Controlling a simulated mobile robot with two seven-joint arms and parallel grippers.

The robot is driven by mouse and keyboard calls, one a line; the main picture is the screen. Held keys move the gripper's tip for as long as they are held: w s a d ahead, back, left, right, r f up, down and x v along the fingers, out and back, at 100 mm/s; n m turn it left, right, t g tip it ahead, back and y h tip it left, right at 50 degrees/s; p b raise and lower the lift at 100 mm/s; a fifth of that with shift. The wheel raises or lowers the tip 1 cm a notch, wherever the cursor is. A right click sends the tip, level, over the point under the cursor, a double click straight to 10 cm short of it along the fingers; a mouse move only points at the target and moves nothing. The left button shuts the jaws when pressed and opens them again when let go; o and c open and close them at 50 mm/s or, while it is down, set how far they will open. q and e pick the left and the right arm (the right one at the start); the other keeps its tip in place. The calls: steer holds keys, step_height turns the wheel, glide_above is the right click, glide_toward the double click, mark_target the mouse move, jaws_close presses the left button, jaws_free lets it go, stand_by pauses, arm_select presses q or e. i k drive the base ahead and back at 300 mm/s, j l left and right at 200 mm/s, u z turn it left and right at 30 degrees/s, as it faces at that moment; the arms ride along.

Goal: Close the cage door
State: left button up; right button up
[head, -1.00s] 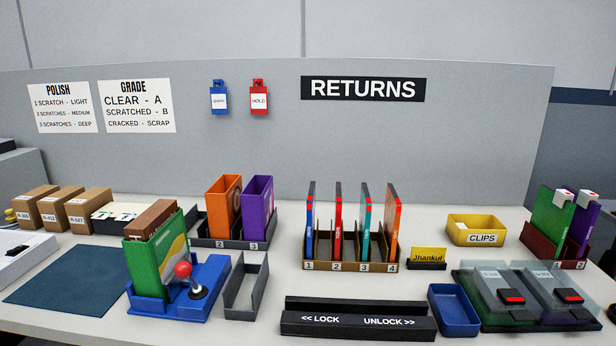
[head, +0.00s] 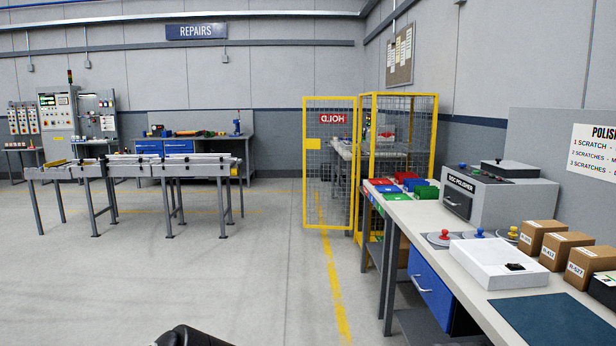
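The cage door (head: 313,190) is a yellow-framed mesh panel right of centre in the head view. It stands swung out to the left of the yellow mesh cage (head: 434,125), meeting it along a tall post. A red sign (head: 333,118) on the door shows its lettering mirrored, and a yellow plate (head: 313,144) sits at its left edge. The cage's front opening is partly hidden by the door and bench. Neither of my grippers is in view; only a dark part of my own body shows at the bottom edge.
A long workbench (head: 437,222) with a disc polisher (head: 490,196), coloured boxes and cartons runs along the right, close to the cage. A roller conveyor (head: 140,168) stands at left. The grey floor (head: 265,275) between is clear, with a yellow line near the door.

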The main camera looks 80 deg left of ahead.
mark_target(325, 118)
steer(key=i+j+u, duration=0.15)
steer(key=j+u, duration=0.3)
steer(key=j, duration=0.15)
steer(key=i+j+u, duration=0.25)
steer(key=j+u, duration=0.2)
steer(key=j, duration=0.15)
steer(key=i+j+u, duration=0.3)
steer(key=j+u, duration=0.15)
steer(key=i+j+u, duration=0.65)
steer(key=u, duration=0.2)
steer(key=i+u, duration=0.35)
steer(key=i, duration=3.25)
steer(key=i+l+u, duration=0.1)
steer(key=i+u, duration=0.2)
steer(key=i, duration=0.85)
